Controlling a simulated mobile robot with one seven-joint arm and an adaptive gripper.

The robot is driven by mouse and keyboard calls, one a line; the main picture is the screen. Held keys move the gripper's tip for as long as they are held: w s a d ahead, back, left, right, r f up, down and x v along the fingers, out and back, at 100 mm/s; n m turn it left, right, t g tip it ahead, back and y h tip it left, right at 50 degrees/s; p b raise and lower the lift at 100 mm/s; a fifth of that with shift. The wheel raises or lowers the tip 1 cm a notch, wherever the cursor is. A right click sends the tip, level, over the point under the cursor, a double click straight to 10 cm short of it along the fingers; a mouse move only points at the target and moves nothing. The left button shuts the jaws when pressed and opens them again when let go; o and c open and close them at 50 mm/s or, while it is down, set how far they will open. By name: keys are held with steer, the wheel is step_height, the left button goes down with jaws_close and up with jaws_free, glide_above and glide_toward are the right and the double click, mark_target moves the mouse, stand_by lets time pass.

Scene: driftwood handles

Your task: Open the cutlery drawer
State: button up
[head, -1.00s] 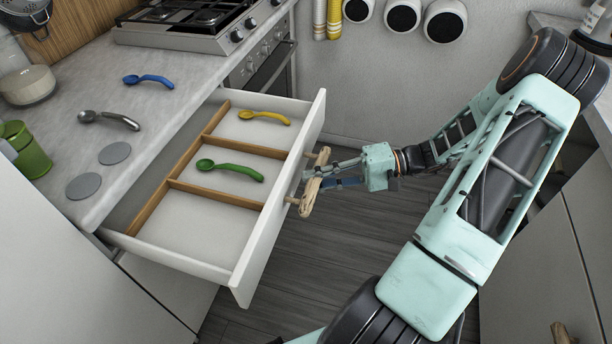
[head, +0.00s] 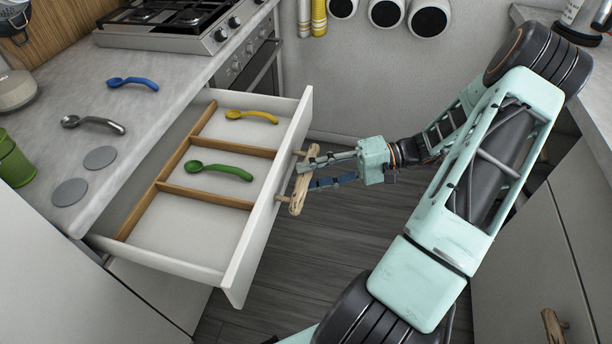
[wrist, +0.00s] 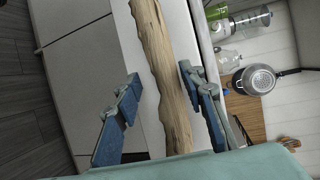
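The cutlery drawer (head: 180,222) stands pulled well out from under the counter in the head view. Its white front (head: 268,205) carries a driftwood handle (head: 299,185) on two pegs. Wooden dividers split the inside; a yellow spoon (head: 252,117) lies in the far compartment and a green spoon (head: 220,171) in the middle one. The near compartment looks empty. My gripper (head: 308,175) is at the handle with its fingers spread. In the wrist view the handle (wrist: 163,75) runs between the fingers (wrist: 158,90), with a clear gap on the left finger's side.
The counter (head: 165,92) holds a blue spoon (head: 133,83), a grey spoon (head: 93,124), two grey discs and a green cup (head: 14,160). A stove (head: 185,20) stands behind. Another cabinet with a driftwood handle (head: 554,328) is at right. The floor between is clear.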

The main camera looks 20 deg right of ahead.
steer(key=v, duration=1)
steer(key=shift+d, duration=0.25)
